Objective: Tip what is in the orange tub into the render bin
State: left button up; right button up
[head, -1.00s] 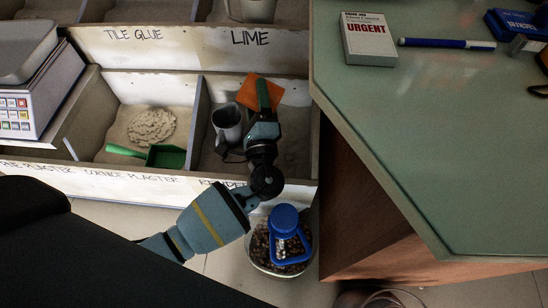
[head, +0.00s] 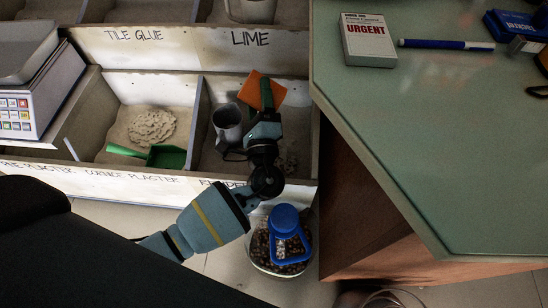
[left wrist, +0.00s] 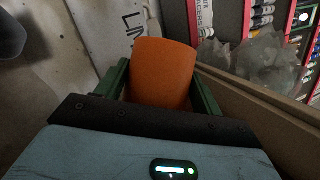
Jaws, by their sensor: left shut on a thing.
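My left gripper (head: 267,97) is shut on the orange tub (head: 254,85), held over the compartment at the right of the lower row. The tub looks tipped; I see its plain orange outside and cannot see into it. In the left wrist view the orange tub (left wrist: 163,72) sits between the green fingers. The render bin (head: 297,120) is this compartment; its label is mostly hidden by my arm. Some darker specks lie on its floor below the gripper, partly hidden. My right gripper is not in view.
A grey mug-like vessel (head: 227,122) stands in the render bin, left of my gripper. A green scoop (head: 165,156) lies in the neighbouring bin beside a pale powder heap (head: 152,125). A green-topped counter (head: 440,130) borders the right. A tub of brown pieces (head: 262,250) stands on the floor.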

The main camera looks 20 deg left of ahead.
pick_arm(q)
jog(key=shift+a+f+n+g+b, duration=2.15)
jog(key=shift+f+n, duration=2.35)
jog(key=shift+f, duration=1.1)
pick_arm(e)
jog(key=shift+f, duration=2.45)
pick_arm(q)
jog(key=shift+s+a+r+n+g+h+p, duration=0.1)
jog(key=shift+a+n+g+h+p, duration=0.4)
jog(key=shift+a+n+h+p, duration=0.95)
jog(key=shift+s+a+r+n+g+h+p, duration=0.15)
jog(key=shift+a+n+g+h+p, duration=0.3)
jog(key=shift+n+h+p, duration=1.15)
jog(key=shift+w+a+r+n+g+h+p, duration=0.1)
jog(key=shift+a+n+g+h+p, duration=0.65)
jog(key=shift+n+p, duration=1.6)
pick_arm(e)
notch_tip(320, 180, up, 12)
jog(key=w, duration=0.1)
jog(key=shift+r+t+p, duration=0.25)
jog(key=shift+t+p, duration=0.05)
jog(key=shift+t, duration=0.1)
